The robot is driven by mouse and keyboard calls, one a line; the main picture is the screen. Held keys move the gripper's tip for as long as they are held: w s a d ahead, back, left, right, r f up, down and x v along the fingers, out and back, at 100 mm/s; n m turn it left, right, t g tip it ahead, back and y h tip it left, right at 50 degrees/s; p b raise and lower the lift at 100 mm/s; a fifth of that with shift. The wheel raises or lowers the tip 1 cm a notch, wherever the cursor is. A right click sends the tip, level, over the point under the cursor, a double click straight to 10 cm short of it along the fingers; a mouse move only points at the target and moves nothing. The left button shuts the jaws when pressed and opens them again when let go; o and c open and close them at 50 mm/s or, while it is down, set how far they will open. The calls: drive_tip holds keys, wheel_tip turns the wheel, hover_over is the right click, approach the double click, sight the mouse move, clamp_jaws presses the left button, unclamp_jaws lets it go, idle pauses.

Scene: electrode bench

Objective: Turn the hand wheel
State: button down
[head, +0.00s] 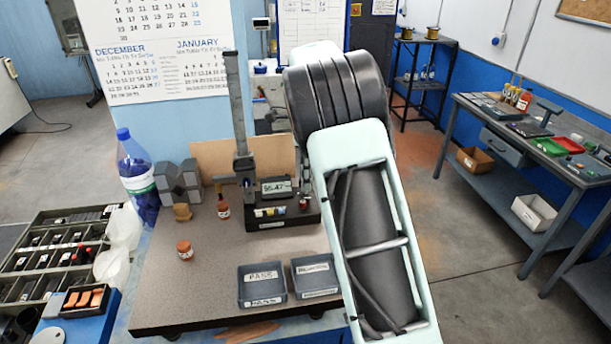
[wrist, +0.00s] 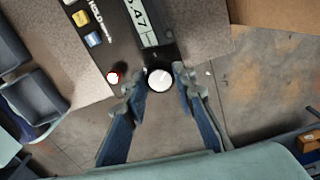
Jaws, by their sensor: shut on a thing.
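The hand wheel (wrist: 160,78) shows in the wrist view as a small white-faced disc with a dark rim, at the edge of the black instrument base (wrist: 125,40). My gripper (wrist: 160,75) has one finger on each side of it and is shut on it. The instrument (head: 275,213), with a grey column and a display reading about 95.47, stands on the speckled plate (head: 205,260).
Two dark trays, one marked PASS (head: 262,285), sit at the plate's front. Open floor lies right of the bench.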

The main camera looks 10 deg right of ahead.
drive_tip(key=shift+r+m, duration=0.1)
drive_tip(key=shift+m, duration=0.7)
drive_tip(key=c, duration=1.6)
unclamp_jaws()
wheel_tip(320, 180, up, 12)
